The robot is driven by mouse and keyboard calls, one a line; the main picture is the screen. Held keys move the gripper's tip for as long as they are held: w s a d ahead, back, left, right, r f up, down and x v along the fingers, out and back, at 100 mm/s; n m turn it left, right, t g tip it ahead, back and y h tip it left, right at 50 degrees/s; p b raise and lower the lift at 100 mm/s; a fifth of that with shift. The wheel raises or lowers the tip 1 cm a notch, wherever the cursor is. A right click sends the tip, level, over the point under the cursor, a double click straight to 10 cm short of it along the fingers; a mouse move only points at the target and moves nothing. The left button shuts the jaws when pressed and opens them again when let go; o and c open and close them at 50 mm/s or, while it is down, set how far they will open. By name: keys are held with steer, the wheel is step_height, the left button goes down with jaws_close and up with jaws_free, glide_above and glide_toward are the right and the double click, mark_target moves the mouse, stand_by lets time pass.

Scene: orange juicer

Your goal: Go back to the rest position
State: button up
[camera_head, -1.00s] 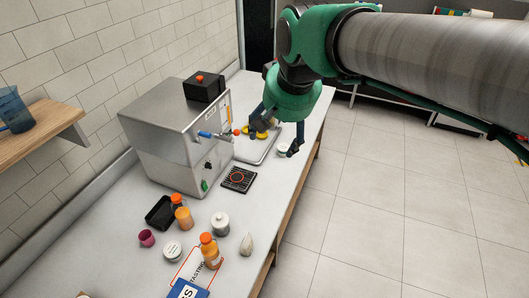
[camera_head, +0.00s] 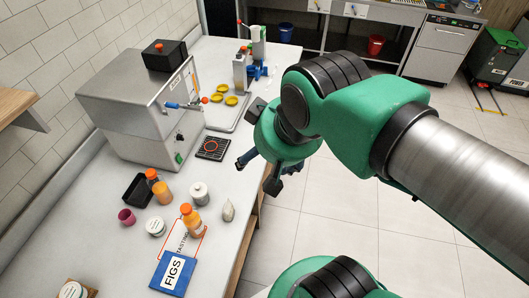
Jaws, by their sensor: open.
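My gripper (camera_head: 257,175) hangs from my green and grey arm, in the middle of the head view. Its two dark fingers are spread apart and nothing shows between them. It is over the right edge of the counter, to the right of the black square grate with the red ring (camera_head: 212,148). Part of the gripper is hidden behind the green wrist. The steel juicer (camera_head: 130,112) stands on the counter to the left, apart from the gripper.
Bottles and jars, including an orange-capped bottle (camera_head: 191,220), stand on the near counter (camera_head: 120,255) by a blue FIGS book (camera_head: 173,273). The tiled floor (camera_head: 335,215) on the right is open.

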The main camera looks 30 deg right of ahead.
steer(key=shift+f, duration=0.1)
step_height(320, 180, down, 6)
steer(key=b, duration=0.6)
